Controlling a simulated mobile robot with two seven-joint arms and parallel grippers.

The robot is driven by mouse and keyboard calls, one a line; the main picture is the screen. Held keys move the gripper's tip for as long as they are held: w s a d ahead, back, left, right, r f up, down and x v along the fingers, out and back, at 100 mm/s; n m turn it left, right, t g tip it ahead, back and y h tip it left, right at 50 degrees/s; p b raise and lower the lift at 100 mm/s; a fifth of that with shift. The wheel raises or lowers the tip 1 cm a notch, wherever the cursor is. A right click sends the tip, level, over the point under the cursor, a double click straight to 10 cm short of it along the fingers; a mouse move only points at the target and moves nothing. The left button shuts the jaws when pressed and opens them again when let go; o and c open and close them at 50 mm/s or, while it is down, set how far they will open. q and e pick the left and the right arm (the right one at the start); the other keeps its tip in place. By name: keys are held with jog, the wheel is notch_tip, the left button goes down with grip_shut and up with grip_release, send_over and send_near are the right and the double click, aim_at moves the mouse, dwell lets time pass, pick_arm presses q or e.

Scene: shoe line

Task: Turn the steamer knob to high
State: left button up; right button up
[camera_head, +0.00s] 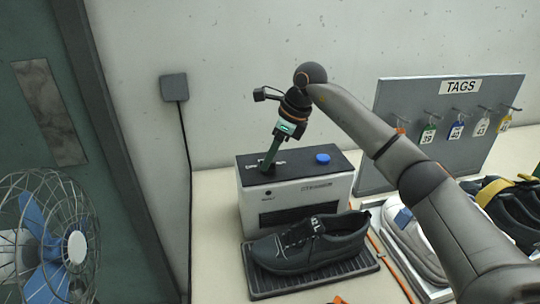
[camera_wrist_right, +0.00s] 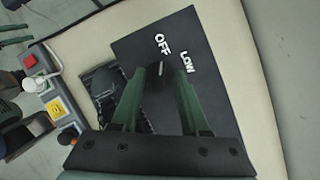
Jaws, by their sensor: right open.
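The steamer (camera_head: 296,196) is a white box with a black top, standing against the wall behind a dark shoe. My right gripper (camera_head: 268,167) points down at the left part of its top, with its green fingers open. In the right wrist view, my right gripper (camera_wrist_right: 160,98) has a small black knob (camera_wrist_right: 157,76) between its fingers, with the fingers apart. White words OFF and LOW are printed on the black top (camera_wrist_right: 206,88) beyond the knob. No HIGH label can be made out. In the head view the knob is hidden by the fingers. My left gripper is not in view.
A blue cap (camera_head: 323,158) sits on the steamer top, right of my gripper. The dark shoe (camera_head: 312,243) rests on a black ribbed tray (camera_head: 262,285) in front. A grey TAGS board (camera_head: 400,95) stands at right. A caged fan (camera_head: 45,240) is at left.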

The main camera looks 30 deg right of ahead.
jog(key=shift+f, duration=0.25)
grip_shut()
dwell(0.5)
